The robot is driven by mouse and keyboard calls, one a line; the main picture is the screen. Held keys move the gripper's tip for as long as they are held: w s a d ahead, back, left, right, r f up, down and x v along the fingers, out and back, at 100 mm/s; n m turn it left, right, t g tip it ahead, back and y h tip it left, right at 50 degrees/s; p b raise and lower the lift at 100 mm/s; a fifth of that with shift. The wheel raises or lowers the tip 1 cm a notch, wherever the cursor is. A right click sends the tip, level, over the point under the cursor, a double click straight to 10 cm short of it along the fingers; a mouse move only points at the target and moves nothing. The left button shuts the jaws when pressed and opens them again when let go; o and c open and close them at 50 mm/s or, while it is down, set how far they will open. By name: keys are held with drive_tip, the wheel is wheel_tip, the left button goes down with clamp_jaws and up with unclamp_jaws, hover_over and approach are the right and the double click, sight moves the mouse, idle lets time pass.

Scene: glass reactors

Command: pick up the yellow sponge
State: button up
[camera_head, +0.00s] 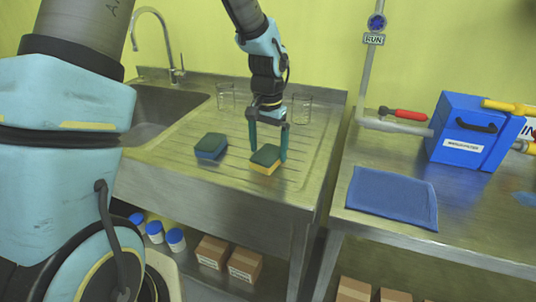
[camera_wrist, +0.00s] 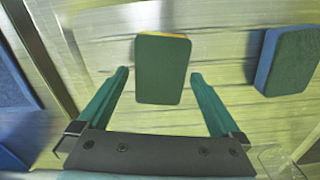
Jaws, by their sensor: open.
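The yellow sponge (camera_head: 262,168) has a dark green top layer and lies on the ribbed steel drainboard near its front edge. In the wrist view the sponge (camera_wrist: 162,70) shows its green face, with a thin yellow edge at the top. My gripper (camera_head: 268,156) is over the sponge, pointing down, with its green fingers apart. In the wrist view my gripper (camera_wrist: 160,76) is open, and the sponge lies between and slightly beyond the fingertips. I see a gap on each side. The fingers' exact height over the drainboard is unclear.
A blue sponge with a green top (camera_head: 211,146) lies to the left on the drainboard (camera_head: 240,185). Two glass beakers (camera_head: 226,96) (camera_head: 301,108) stand behind. The sink (camera_head: 165,115) and tap (camera_head: 178,73) are at the left. A blue cloth (camera_head: 392,198) and blue box (camera_head: 472,130) are on the right bench.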

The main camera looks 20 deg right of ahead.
drive_tip(key=shift+f, duration=0.7)
drive_tip(key=shift+c, duration=0.4)
drive_tip(key=c, duration=1.1)
